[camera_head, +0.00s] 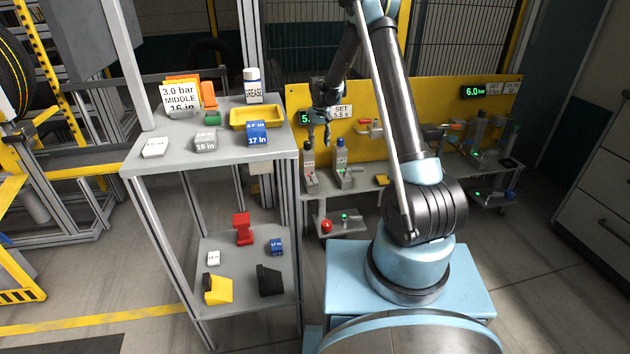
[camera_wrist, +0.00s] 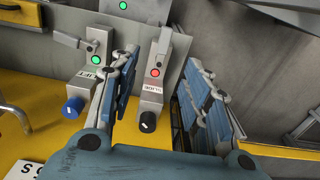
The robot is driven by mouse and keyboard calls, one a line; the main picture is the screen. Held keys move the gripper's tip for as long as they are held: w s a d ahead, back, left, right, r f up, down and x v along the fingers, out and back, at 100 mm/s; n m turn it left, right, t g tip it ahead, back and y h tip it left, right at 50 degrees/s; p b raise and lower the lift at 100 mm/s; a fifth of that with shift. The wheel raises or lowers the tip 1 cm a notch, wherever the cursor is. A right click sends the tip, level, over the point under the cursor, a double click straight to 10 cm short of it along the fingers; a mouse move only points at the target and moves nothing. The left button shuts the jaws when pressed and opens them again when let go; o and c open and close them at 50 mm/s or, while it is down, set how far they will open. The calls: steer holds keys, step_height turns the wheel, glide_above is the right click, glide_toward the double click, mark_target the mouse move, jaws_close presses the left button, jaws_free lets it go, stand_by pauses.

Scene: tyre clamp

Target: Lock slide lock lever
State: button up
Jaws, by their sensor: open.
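In the wrist view, the slide lock unit (camera_wrist: 152,105) is a grey block with a red light, a black knob and a label that appears to read SLIDE. Its grey lever (camera_wrist: 165,42) stands at the top end of the block. My gripper (camera_wrist: 160,68) is open, with one finger left of the block and the other right of it. The lever shows between the fingertips; I cannot tell whether either finger touches it. In the head view, my gripper (camera_head: 327,138) hangs in front of the yellow panel, above the small bench units.
A similar unit (camera_wrist: 90,85) with a green light and blue knob stands close left of my left finger. The yellow panel (camera_head: 390,95) backs the bench. A grey shelf (camera_head: 180,155) with blocks and a grease bottle (camera_head: 253,86) stands at left.

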step_height(320, 180, down, 4)
steer(key=w+a, duration=0.1)
steer(key=a, duration=0.1)
glide_toward(315, 180)
step_height(315, 180, down, 9)
steer(key=shift+w+r, duration=0.1)
steer(key=shift+r, duration=0.05)
stand_by(0.5)
jaws_close()
